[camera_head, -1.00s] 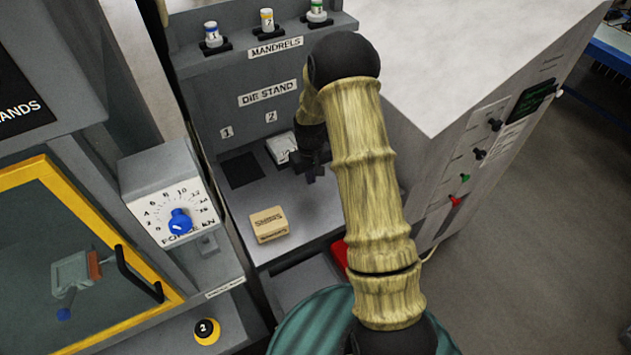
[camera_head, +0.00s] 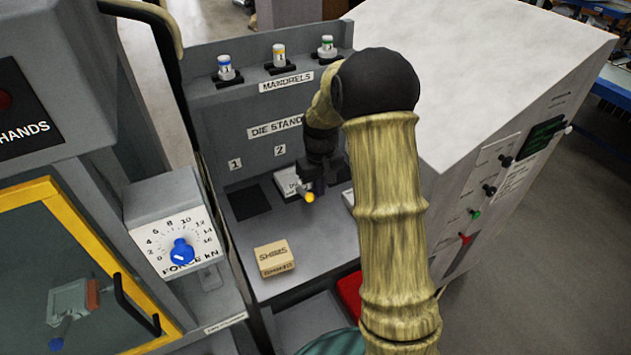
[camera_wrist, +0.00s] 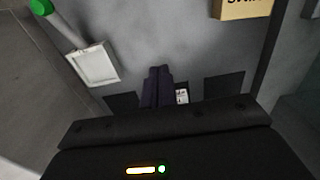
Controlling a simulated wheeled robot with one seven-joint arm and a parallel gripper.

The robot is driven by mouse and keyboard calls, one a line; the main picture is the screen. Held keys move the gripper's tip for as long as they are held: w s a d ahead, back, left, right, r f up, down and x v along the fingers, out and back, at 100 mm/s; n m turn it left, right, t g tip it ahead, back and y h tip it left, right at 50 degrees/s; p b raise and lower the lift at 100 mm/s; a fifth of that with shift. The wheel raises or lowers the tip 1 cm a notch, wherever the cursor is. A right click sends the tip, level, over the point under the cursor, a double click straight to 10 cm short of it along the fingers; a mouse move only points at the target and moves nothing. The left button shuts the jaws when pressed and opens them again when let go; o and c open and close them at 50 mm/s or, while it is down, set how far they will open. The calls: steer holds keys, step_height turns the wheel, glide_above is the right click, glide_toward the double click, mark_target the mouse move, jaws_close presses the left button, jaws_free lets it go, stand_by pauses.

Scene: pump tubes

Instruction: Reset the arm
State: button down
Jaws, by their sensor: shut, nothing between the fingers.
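My gripper (camera_head: 312,186) is over the die stand deck, in front of the number 2 mark, with its fingers together and empty. In the wrist view, the closed dark fingers (camera_wrist: 158,75) point at the grey deck. A white plate (camera_head: 288,186) lies just left of my gripper in the head view, partly hidden by it. A yellow knob (camera_head: 309,197) shows right at my fingertips; I cannot tell whether they touch it. In the wrist view, a white block (camera_wrist: 95,66) with a green-ended rod (camera_wrist: 41,7) lies left of the fingers.
A dark square (camera_head: 249,202) lies below the number 1 mark. Blue, yellow and green-banded mandrels (camera_head: 279,57) stand on the back ledge. The force dial box (camera_head: 172,225) is at left, the tall white-topped cabinet (camera_head: 450,70) at right.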

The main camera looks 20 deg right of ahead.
steer(key=s+a+r+m+t, duration=0.1)
steer(key=s+r, duration=0.2)
steer(key=s, duration=0.7)
steer(key=s+a+r+m+t, duration=0.1)
steer(key=s+a+r, duration=0.1)
steer(key=s, duration=0.8)
steer(key=shift+s+a+r+t, duration=0.3)
steer(key=shift+s+r, duration=0.1)
steer(key=shift+d, duration=0.1)
